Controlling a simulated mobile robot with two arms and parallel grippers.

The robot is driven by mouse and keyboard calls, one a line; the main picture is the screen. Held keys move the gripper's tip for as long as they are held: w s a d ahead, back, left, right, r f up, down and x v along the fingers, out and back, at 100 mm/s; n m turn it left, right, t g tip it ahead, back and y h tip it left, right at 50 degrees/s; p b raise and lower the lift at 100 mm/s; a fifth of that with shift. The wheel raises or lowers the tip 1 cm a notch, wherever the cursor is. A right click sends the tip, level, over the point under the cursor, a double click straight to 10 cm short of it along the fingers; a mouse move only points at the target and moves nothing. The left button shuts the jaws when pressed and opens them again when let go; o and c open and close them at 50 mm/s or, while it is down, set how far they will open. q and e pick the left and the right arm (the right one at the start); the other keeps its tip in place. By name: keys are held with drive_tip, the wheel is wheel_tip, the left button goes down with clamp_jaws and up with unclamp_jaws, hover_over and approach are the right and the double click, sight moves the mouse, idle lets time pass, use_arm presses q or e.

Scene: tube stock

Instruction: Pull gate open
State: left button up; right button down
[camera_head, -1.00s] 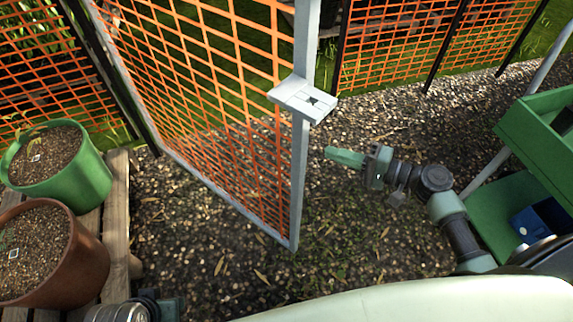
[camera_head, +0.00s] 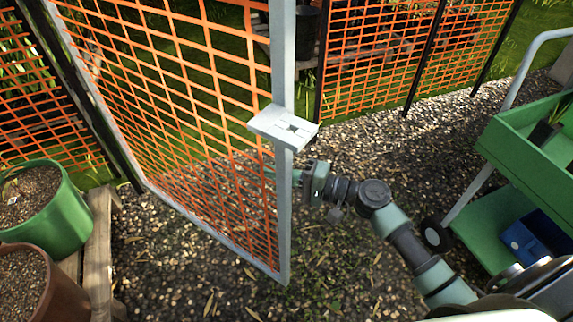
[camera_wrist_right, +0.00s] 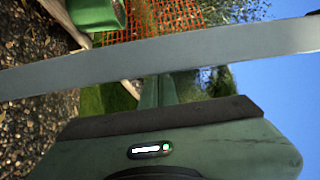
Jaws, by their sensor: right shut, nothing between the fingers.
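The gate (camera_head: 284,215) is a grey metal frame with orange mesh, standing swung out at an angle. A pale latch plate (camera_head: 284,128) sits on its free upright. My right gripper (camera_head: 296,174) is low beside that upright, below the plate. Its green fingers are shut with nothing between them and pass behind the upright; a bit of green shows through the mesh. In the right wrist view the grey upright (camera_wrist_right: 230,50) crosses in front of the fingers (camera_wrist_right: 158,90) and hides their tips. I cannot tell whether they touch it. My left gripper is out of view.
A green cart (camera_head: 490,205) with a blue box (camera_head: 535,238) stands at the right. A green pot (camera_head: 62,220) and a brown pot (camera_head: 50,290) stand on wooden slats at the left. Orange mesh fence (camera_head: 375,60) runs behind. Gravel ground (camera_head: 200,255) between is open.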

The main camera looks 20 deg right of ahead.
drive_tip(key=shift+s+a, duration=0.25)
drive_tip(key=shift+a, duration=0.15)
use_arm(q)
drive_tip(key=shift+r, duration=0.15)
